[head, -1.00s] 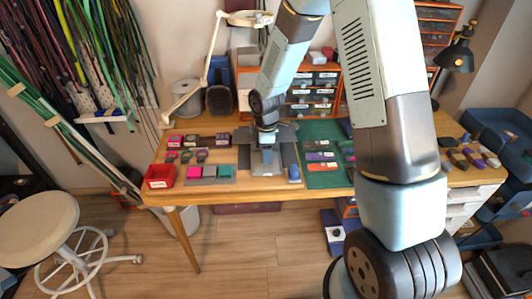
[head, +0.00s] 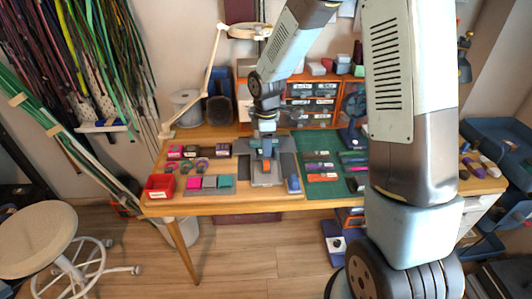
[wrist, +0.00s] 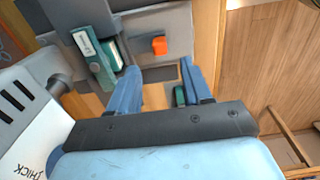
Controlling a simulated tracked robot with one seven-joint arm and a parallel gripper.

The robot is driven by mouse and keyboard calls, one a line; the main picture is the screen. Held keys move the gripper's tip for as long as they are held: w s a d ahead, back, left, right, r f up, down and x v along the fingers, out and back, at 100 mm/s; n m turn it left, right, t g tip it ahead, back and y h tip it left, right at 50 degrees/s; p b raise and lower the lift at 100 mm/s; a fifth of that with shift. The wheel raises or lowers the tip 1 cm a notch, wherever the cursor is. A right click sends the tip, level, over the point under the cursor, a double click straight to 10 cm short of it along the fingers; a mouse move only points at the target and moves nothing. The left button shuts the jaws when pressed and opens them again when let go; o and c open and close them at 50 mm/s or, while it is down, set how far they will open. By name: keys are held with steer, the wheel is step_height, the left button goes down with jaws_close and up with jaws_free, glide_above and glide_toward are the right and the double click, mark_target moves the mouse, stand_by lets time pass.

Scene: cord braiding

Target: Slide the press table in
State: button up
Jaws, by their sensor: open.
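The press stands on the wooden table in the middle of the head view. Its grey press table (head: 265,178) lies flat on a dark base, below my gripper (head: 265,147). An orange block (wrist: 159,45) sits on the grey surface in the wrist view. My gripper (wrist: 160,68) is open, its two blue fingers apart. The orange block is just beyond the fingertips, in line with the gap, and nothing is visibly held. My wrist and fingers hide part of the press in the head view.
Left of the press are a red bin (head: 160,186) and pink, grey and teal blocks (head: 209,182). A green mat (head: 318,163) with several labelled pieces lies to the right. A blue item (head: 293,184) stands close beside the press. Drawers (head: 312,102) stand behind.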

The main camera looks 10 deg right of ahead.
steer(key=shift+r, duration=2.55)
steer(key=shift+c, duration=0.5)
